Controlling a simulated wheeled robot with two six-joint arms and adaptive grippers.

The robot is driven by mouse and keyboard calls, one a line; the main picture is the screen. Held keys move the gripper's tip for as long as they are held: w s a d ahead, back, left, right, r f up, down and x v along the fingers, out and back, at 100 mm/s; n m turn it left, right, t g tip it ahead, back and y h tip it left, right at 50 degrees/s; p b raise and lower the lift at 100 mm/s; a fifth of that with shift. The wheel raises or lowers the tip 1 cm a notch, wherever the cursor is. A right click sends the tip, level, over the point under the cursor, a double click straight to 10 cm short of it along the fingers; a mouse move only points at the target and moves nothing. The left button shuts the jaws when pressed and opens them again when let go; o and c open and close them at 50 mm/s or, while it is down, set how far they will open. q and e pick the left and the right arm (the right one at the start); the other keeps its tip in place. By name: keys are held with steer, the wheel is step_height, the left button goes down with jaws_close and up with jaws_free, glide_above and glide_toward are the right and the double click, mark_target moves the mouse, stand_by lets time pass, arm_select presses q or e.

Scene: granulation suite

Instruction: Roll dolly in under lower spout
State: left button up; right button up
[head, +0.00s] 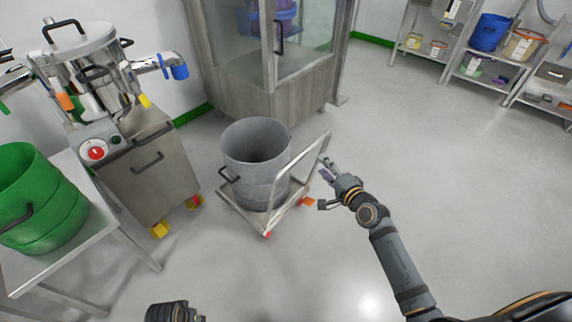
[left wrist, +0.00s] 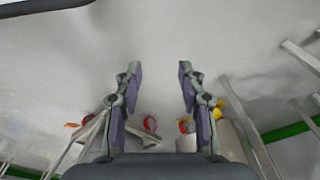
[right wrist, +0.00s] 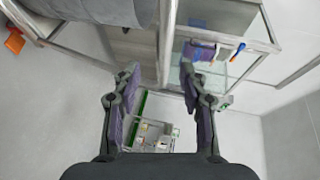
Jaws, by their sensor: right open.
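The dolly (head: 238,205) is a low metal cart with red and orange wheels, carrying a grey open bin (head: 268,185) with a dark side handle. Its tubular push handle (head: 312,150) stands at the right. My right gripper (head: 326,173) is open beside this handle; in the right wrist view (right wrist: 157,78) a metal bar resembling it passes between the fingertips, contact unclear. The steel machine at left has a blue-ended spout (head: 178,72) and a green-ended spout (head: 8,106); which is lower is unclear. My left gripper (left wrist: 159,72) is open and empty; its fingers are not visible in the head view.
A green tub (head: 45,210) stands on a metal table at the left. The machine's cabinet (head: 150,165) has yellow and red casters. A glass-fronted cabinet (head: 245,95) stands behind the dolly. Shelves (head: 480,75) line the back right. The floor at right and front is clear.

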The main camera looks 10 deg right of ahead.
mark_target(308, 150)
arm_select(q)
step_height(308, 150, up, 8)
steer(key=d+b, duration=0.2)
steer(key=shift+s+r+b, duration=0.15)
steer(key=shift+b, duration=0.25)
arm_select(e)
steer(key=x, duration=0.7)
steer(key=r+x, duration=0.1)
steer(key=x, duration=0.2)
steer(key=shift+w+a+f, duration=0.1)
steer(key=shift+w+a, duration=0.1)
steer(key=shift+w, duration=0.1)
jaws_close()
